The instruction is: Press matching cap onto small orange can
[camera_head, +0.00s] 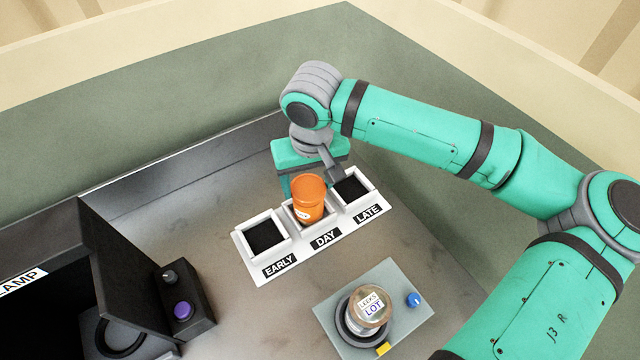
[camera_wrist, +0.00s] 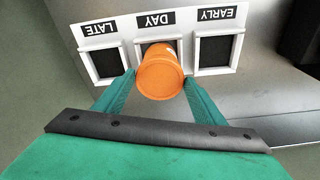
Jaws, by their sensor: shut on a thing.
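The small orange can (camera_head: 309,199) is at the DAY compartment of the white three-part holder (camera_head: 258,275), upright or nearly so, with a white label low on its side. My gripper (camera_head: 306,182) comes from behind it and is shut on it. In the wrist view, the orange can (camera_wrist: 160,74) lies between the two green fingers of my gripper (camera_wrist: 159,88). Its end looks plain orange; I cannot tell whether a cap is on it. I cannot tell whether its base touches the compartment floor. No separate matching cap can be made out.
The EARLY (camera_head: 265,236) and LATE (camera_head: 351,189) compartments are empty. A jar (camera_head: 369,306) labelled LOT stands in a dark ring on a grey plate (camera_head: 408,273) with a blue knob. A dark box (camera_head: 115,262) with a purple button stands left. Bare counter lies between.

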